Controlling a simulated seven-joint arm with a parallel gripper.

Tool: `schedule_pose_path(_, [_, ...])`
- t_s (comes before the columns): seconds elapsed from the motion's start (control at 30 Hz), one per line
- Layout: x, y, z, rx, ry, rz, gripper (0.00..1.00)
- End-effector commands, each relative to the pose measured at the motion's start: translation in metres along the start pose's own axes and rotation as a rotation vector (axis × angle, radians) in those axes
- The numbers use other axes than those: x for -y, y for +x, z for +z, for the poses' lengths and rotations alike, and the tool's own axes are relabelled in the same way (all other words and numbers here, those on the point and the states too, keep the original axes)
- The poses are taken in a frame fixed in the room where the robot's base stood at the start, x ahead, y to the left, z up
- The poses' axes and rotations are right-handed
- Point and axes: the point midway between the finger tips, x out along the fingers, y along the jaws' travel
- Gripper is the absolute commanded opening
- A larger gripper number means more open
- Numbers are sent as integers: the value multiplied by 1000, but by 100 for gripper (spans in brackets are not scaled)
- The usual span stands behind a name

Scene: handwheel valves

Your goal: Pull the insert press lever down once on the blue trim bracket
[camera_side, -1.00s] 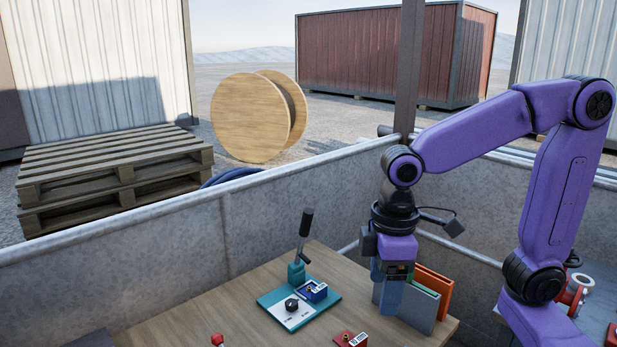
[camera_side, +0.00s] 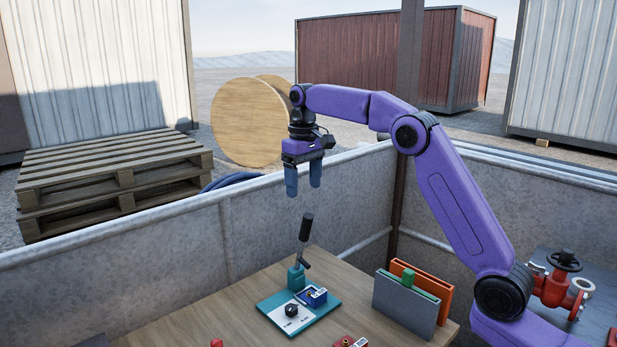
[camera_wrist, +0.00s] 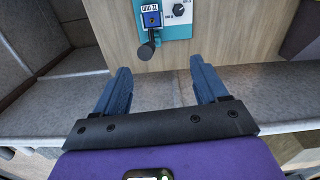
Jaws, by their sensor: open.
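The insert press has a teal base (camera_side: 327,309) with a white panel and a black knob (camera_side: 291,310). Its lever (camera_side: 306,228) stands up with a black grip, tilted slightly right. The blue trim bracket (camera_side: 313,295) sits on the press base, right of the lever's foot. In the wrist view the lever's black grip (camera_wrist: 147,50) shows end-on beside the blue bracket (camera_wrist: 151,17). My gripper (camera_side: 303,194) is open and empty, fingers pointing down, above the lever's top and apart from it. Its two blue fingers (camera_wrist: 160,78) show in the wrist view, with the grip beyond them.
A grey and orange holder (camera_side: 405,302) with a green piece stands on the wooden table (camera_side: 230,315) to the right. A red part (camera_side: 350,341) lies at the front. A metal wall (camera_side: 180,236) runs behind the table. A red valve (camera_side: 557,284) stands far right.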

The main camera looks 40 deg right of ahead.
Motion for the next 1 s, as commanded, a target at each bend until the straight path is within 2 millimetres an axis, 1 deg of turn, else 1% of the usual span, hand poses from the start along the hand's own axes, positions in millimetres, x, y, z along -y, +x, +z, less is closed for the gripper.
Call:
schedule_pose_path(0.03, [-10, 0, -5, -1, 25, 0, 72])
schedule_pose_path(0.1, [-19, 0, -9, 1, 49, 0, 72])
schedule_pose_path(0.2, [-27, 0, -11, 0, 69, 0, 72])
schedule_pose_path(0.47, [-29, 3, -12, 1, 73, 0, 72])
schedule_pose_path(0.67, [-29, 17, -11, 3, 73, 0, 72])
schedule_pose_path(1.0, [-28, 52, -11, 2, 73, 0, 72])
